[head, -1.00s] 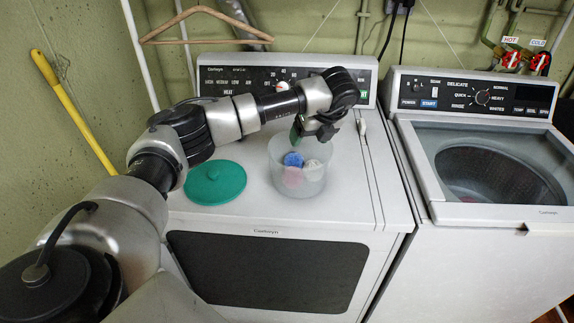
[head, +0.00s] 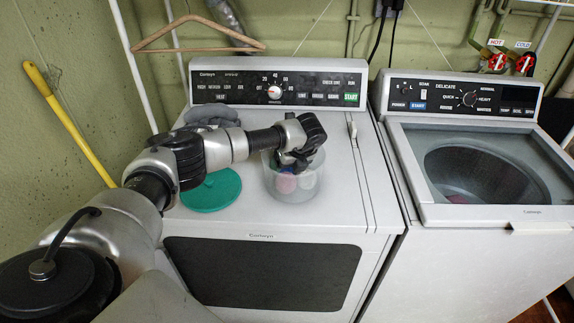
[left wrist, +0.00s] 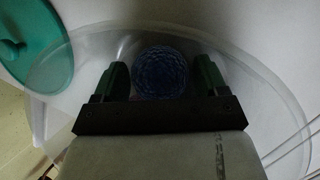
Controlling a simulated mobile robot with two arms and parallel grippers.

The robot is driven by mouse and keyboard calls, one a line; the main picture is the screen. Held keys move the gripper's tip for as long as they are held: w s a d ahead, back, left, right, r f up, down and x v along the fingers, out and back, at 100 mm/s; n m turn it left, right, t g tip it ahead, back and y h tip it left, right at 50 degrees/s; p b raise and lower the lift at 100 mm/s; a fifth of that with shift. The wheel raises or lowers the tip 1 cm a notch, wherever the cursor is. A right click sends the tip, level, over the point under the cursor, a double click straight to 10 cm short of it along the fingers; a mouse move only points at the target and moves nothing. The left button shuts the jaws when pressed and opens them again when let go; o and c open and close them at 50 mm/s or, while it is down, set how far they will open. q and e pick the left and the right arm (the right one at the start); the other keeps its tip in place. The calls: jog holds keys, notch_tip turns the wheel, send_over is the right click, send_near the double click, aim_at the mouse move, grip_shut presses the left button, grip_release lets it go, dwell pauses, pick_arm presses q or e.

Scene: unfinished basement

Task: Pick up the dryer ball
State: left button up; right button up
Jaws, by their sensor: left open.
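A clear round tub (head: 294,198) stands on top of the dryer and holds a few dryer balls. A pink ball (head: 286,183) and a whitish ball (head: 308,179) show through its wall. My left gripper (head: 292,166) reaches down into the tub's mouth from above. In the left wrist view, a dark blue textured ball (left wrist: 160,70) sits between the two green fingers of the open left gripper (left wrist: 160,80), with small gaps at its sides. The blue ball is hidden behind the gripper in the head view. My right gripper is out of view.
A teal lid (head: 212,190) lies on the dryer (head: 340,215) left of the tub. A grey cloth-like bundle (head: 212,114) lies behind my arm. A top-loading washer (head: 480,215) stands at right. The dryer top right of the tub is clear.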

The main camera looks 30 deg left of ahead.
pick_arm(q)
jog(key=shift+c, duration=0.5)
jog(key=c, duration=0.6)
jog(key=shift+r, duration=0.15)
notch_tip(320, 180, up, 18)
jog(key=b, duration=0.3)
jog(key=shift+b, duration=0.3)
jog(key=shift+o, duration=1)
jog(key=shift+c, duration=0.3)
jog(key=shift+d, duration=0.1)
